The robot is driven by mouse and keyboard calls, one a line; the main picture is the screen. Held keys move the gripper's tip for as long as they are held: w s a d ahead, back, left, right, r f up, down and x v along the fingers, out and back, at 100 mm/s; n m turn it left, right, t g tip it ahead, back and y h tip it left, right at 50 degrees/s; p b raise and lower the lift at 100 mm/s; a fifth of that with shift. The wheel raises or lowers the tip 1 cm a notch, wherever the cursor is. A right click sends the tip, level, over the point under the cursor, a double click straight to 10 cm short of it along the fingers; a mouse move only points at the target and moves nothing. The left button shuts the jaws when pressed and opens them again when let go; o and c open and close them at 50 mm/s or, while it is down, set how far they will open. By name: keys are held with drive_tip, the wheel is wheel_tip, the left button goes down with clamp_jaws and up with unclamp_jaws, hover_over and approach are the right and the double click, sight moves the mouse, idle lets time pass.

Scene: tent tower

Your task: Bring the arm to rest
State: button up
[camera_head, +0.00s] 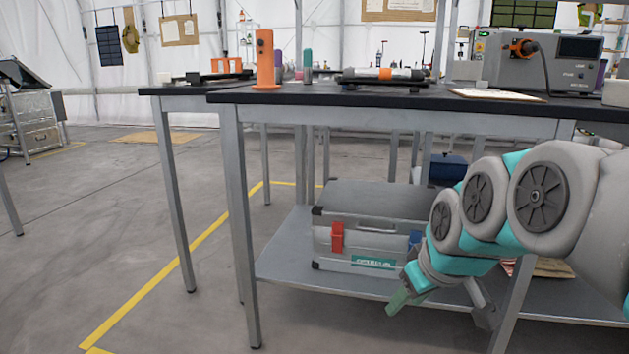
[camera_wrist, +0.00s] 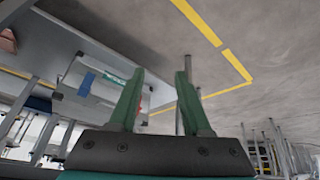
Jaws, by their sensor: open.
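My gripper (camera_head: 441,304) hangs at the lower right of the head view, in front of the workbench and low by its bottom shelf. My arm is folded, with its grey and teal joints at the right. In the wrist view, my gripper (camera_wrist: 157,100) shows two green fingers spread apart with nothing between them. Behind the fingers, a grey metal case (camera_wrist: 97,88) sits on the shelf, apart from them as far as I can tell.
The black-topped workbench (camera_head: 300,97) spans the view and carries an orange device (camera_head: 265,60) and a grey instrument (camera_head: 540,68). The grey case (camera_head: 340,256) lies on its lower shelf (camera_head: 285,270). A bench leg (camera_head: 515,300) stands near my gripper. Open floor lies left.

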drive_tip(key=s+f+m+g+h, duration=0.15)
drive_tip(key=s+f+g, duration=0.25)
drive_tip(key=s+f, duration=0.5)
drive_tip(key=s+f+m+g, duration=0.3)
drive_tip(key=s+f, duration=0.3)
drive_tip(key=s, duration=0.8)
wheel_tip(320, 180, up, 15)
drive_tip(key=p, duration=1.4)
drive_tip(key=shift+s, duration=0.15)
drive_tip(key=shift+f, duration=0.15)
